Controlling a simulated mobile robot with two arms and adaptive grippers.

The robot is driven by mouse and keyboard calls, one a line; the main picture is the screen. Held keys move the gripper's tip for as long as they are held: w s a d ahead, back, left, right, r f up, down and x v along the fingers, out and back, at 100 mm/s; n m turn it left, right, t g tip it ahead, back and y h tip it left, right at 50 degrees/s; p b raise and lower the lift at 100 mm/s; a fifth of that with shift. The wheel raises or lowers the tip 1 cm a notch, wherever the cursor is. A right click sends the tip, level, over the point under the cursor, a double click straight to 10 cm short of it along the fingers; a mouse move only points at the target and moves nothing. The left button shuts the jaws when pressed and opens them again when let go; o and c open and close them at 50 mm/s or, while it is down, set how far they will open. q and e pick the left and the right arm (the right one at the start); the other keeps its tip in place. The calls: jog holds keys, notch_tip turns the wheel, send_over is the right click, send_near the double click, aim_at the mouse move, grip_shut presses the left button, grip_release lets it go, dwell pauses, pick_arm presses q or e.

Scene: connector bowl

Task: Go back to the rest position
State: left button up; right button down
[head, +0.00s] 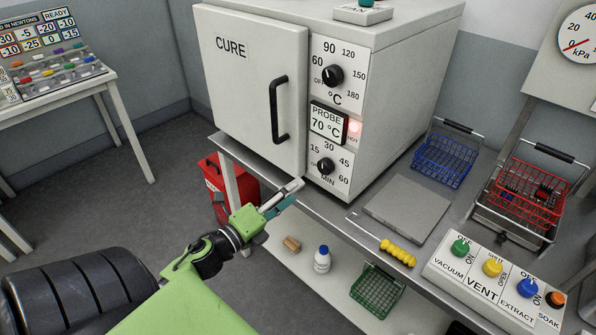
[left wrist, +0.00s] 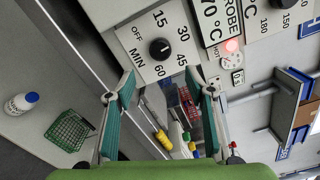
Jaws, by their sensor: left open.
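My left gripper (head: 282,197) reaches in from the lower left, in front of the bench edge and below the handle of the CURE oven door (head: 256,85). It is open. In the left wrist view its two teal-padded fingers (left wrist: 160,82) stand apart with nothing held between them. The oven's timer dial (left wrist: 160,49) shows just beyond the fingertips in that view. My right gripper is not in view.
The CURE oven door is shut; its probe display reads 70 °C beside a lit red lamp. A blue basket (head: 444,161), red basket (head: 531,190) and switch panel (head: 495,276) are to the right. A green basket (head: 377,291) and bottle (head: 322,259) are on the lower shelf.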

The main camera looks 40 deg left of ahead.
pick_arm(q)
jog(key=shift+f, duration=0.1)
jog(key=s+f+n+g+y, duration=0.1)
jog(key=s+f+n+g, duration=0.2)
jog(key=f, duration=0.8)
jog(key=s+f+n+g+y, duration=0.1)
jog(key=s+f+n+g, duration=0.3)
jog(key=f, duration=0.7)
jog(key=s+f+n+y, duration=0.15)
jog(key=f+n, duration=0.35)
jog(key=f, duration=0.6)
jog(key=s+d+f+n+g, duration=0.2)
jog(key=s+d+f, duration=0.1)
jog(key=s+f, duration=0.35)
jog(key=s+d+f+n+g, duration=0.2)
jog(key=s+d+f, duration=0.1)
jog(key=s+f, duration=0.35)
jog(key=s+d+f+n+g+h, duration=0.1)
jog(key=s+d+f+n+g, duration=0.1)
jog(key=s, duration=0.7)
jog(key=s+d+f+n+g+h, duration=0.1)
jog(key=s+d+f+n+g, duration=0.1)
jog(key=s+d+f+g, duration=0.2)
jog(key=s+d+f, duration=0.3)
jog(key=s+f, duration=0.1)
jog(key=s, duration=0.1)
jog(key=shift+s+n, duration=0.3)
jog(key=shift+s, duration=0.1)
jog(key=shift+f, duration=0.1)
